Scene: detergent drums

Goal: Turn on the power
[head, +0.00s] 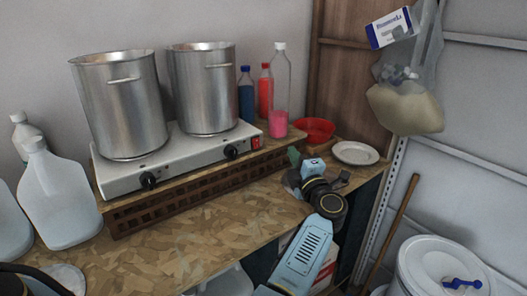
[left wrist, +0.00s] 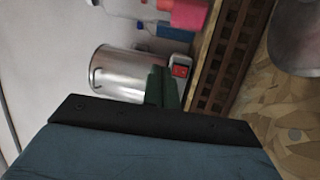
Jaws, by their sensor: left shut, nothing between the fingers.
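A white two-plate hot plate (head: 190,155) stands on a brown lattice rack with two steel pots on it. Its red power switch (head: 256,142) is on the right end of the front panel; it also shows in the left wrist view (left wrist: 180,71). I cannot tell whether the switch is on or off. My left gripper (head: 293,157) is to the right of the switch, apart from it in the head view. Its green fingers (left wrist: 163,88) are shut and empty, just beside the switch in the wrist view. My right gripper is not in view.
The steel pots (head: 119,105) (head: 204,88) stand close behind the knobs. Bottles (head: 279,95) stand behind the switch. A red bowl (head: 315,130) and white plate (head: 355,153) are at right. White jugs (head: 58,195) stand at left. The board's front (head: 200,225) is clear.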

